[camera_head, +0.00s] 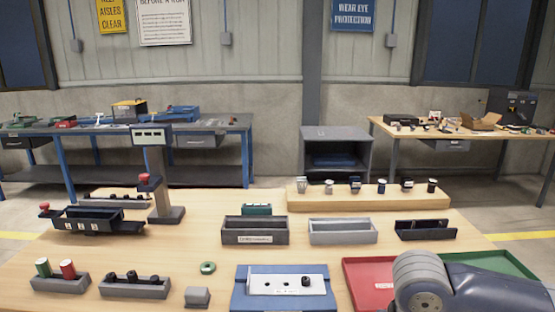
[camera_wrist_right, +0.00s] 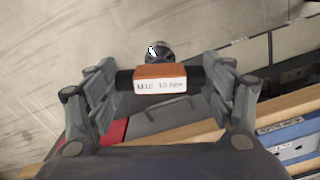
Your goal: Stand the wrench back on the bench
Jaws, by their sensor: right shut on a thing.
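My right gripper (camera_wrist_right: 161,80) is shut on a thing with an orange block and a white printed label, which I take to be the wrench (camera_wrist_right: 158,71). Dark parts show on both sides of the block, between the fingers, and a dark rounded end with a light mark shows just beyond it. Grey floor lies behind it at upper left, so it seems held up near the bench edge. In the head view my right arm covers the lower right corner, and its gripper and the wrench do not show. The wooden bench (camera_head: 215,228) fills the foreground. My left gripper is not in view.
A red tray (camera_head: 370,270) and green tray (camera_head: 490,262) lie partly behind my arm. A blue fixture (camera_head: 243,296), dark bin (camera_head: 254,238), grey bin (camera_head: 342,238) and wooden rack (camera_head: 300,205) with several small parts stand on the bench. Bare wood shows between them.

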